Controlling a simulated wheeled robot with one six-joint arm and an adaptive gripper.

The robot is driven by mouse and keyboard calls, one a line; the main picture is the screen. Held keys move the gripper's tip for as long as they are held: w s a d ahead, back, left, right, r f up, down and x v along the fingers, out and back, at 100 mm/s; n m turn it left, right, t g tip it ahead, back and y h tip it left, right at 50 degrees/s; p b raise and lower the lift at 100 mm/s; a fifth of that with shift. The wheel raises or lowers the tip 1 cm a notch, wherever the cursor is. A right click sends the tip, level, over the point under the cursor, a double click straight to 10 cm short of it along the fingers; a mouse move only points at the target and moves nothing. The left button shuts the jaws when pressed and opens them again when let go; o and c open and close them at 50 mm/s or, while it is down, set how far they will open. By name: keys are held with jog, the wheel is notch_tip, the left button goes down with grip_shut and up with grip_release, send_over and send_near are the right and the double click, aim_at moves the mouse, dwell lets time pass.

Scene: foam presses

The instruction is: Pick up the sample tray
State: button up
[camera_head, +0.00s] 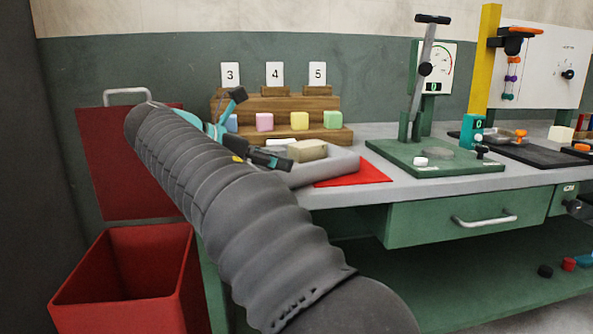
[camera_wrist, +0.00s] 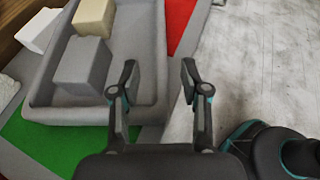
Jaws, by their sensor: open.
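The sample tray is a shallow grey tray (camera_head: 343,165) on the bench, beside a red mat. A beige block (camera_head: 307,150) lies in it. In the wrist view, the tray (camera_wrist: 137,35) fills the upper left and holds a beige block (camera_wrist: 95,17) and a grey block (camera_wrist: 82,63). My gripper (camera_wrist: 159,72) is open and empty. Its left finger appears over the tray's inside and its right finger outside, with the tray's side wall between them in the picture. I cannot tell how far above the wall the fingertips are. In the head view my arm partly hides the tray.
A wooden stepped rack (camera_head: 325,105) with coloured cubes stands behind the tray. A green press (camera_head: 435,157) stands to the right. The red mat (camera_head: 360,173) lies by the tray. A red bin (camera_head: 130,275) stands at lower left. A green mat (camera_wrist: 60,145) shows in the wrist view.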

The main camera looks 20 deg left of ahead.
aim_at(295, 166)
jog(key=shift+b+x, duration=0.9)
jog(key=shift+x, duration=2)
jog(key=shift+f, duration=0.1)
jog(key=shift+c, duration=0.3)
grip_shut()
